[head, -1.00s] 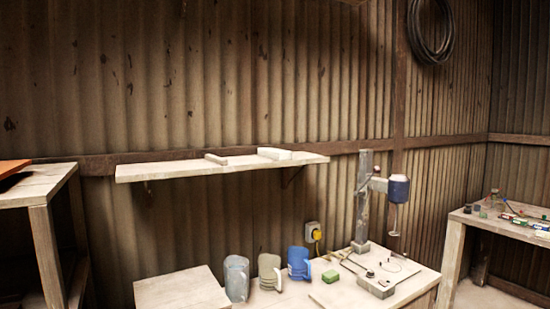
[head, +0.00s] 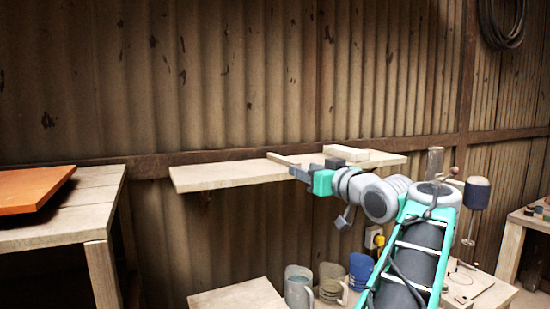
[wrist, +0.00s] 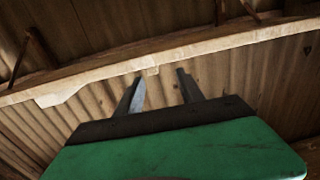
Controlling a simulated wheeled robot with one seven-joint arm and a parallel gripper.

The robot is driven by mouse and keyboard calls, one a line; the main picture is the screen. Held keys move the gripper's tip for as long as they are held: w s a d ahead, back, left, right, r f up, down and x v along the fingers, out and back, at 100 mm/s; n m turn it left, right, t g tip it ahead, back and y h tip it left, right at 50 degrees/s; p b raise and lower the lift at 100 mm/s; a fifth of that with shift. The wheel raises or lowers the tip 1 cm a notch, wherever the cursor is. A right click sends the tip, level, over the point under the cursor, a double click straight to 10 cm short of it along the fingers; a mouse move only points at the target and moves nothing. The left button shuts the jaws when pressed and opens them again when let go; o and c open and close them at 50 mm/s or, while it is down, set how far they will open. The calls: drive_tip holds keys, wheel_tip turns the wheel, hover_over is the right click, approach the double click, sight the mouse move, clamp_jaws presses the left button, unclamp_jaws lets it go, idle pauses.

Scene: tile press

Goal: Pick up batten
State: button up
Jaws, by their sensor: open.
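A thin wooden strip, which I take for the batten (head: 282,159), lies on the wall shelf (head: 225,176). It sits left of a thicker pale block (head: 346,152). My gripper (head: 300,173) is open and empty in front of the shelf's front edge, close to the strip in the head view. In the wrist view, which looks upside down, my gripper's two dark fingers (wrist: 160,92) point apart toward the shelf edge (wrist: 215,45). The end of the strip (wrist: 151,71) shows small between them. How far the fingers are from it I cannot tell.
An orange board (head: 30,188) lies on a table at left. Below the shelf, several jugs (head: 330,282) stand beside a drill stand (head: 434,165) on a bench, partly behind my arm. The shelf's left part is bare. A corrugated wall stands behind.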

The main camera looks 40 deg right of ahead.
sight(289, 160)
drive_tip(key=p+x, duration=0.1)
drive_tip(key=x, duration=0.2)
drive_tip(key=d+p+x, duration=0.1)
drive_tip(key=p+x, duration=0.1)
drive_tip(key=x, duration=0.2)
drive_tip(key=p+x, duration=0.2)
drive_tip(key=x, duration=0.2)
drive_tip(key=shift+d+r, duration=0.35)
drive_tip(key=shift+c, duration=0.2)
clamp_jaws()
